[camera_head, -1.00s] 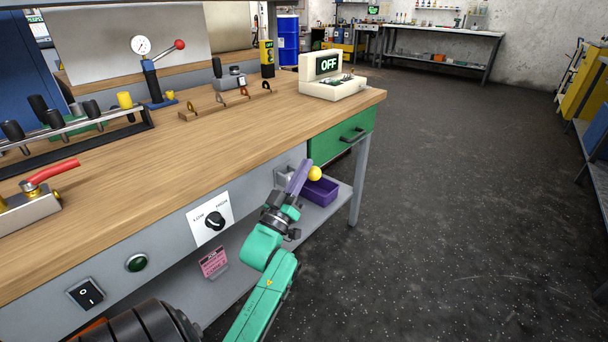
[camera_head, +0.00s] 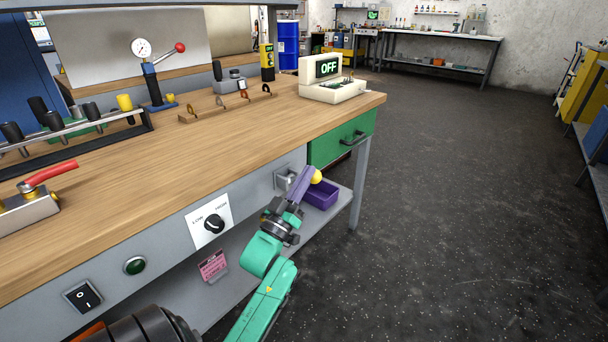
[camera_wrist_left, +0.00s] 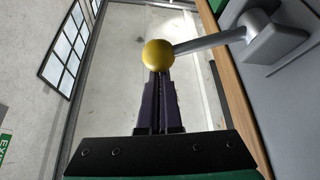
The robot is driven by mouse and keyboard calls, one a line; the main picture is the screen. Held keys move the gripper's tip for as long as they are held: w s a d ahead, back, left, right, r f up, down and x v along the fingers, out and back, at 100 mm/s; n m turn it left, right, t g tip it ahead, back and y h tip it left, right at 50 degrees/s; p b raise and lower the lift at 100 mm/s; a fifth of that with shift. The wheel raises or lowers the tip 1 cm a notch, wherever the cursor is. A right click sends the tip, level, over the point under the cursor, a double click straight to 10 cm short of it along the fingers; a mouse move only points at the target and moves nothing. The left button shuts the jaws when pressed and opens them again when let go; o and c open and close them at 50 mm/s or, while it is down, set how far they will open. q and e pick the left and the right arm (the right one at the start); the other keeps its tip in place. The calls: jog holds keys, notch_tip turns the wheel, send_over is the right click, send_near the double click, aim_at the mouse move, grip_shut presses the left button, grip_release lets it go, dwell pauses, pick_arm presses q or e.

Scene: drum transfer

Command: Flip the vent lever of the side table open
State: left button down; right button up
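The vent lever has a yellow ball knob (camera_head: 317,176) and a grey mount (camera_head: 284,179) on the side table's front, left of the green drawer. In the left wrist view its silver rod (camera_wrist_left: 212,43) runs from the mount at the upper right to the knob (camera_wrist_left: 158,54). My left gripper (camera_head: 308,170) has purple fingers that lie together with only a thin line between them (camera_wrist_left: 158,74). The knob is at their tips, not visibly between them; whether they touch is unclear. The fingers hide the rod in the head view. My right gripper is not in view.
The wooden tabletop (camera_head: 230,150) overhangs near the lever. A green drawer (camera_head: 340,140) and a purple bin (camera_head: 322,193) on the lower shelf are close to my gripper. A LOW/HIGH dial (camera_head: 214,224) is to the left. The dark floor at the right is open.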

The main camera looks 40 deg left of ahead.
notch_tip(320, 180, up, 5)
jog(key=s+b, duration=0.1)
jog(key=b, duration=0.1)
pick_arm(q)
notch_tip(320, 180, down, 10)
jog(key=d+m+g+h+b, duration=0.1)
jog(key=m+g+h+b, duration=0.1)
jog(key=m+h, duration=0.9)
jog(key=shift+d+m+g+h+b, duration=0.15)
jog(key=shift+m+g+h+b, duration=0.35)
jog(key=shift+m, duration=3.4)
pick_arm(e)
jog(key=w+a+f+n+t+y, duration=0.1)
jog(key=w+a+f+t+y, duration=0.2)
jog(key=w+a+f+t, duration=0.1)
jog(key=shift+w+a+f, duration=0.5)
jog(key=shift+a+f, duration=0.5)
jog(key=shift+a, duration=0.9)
pick_arm(q)
jog(key=shift+f, duration=0.15)
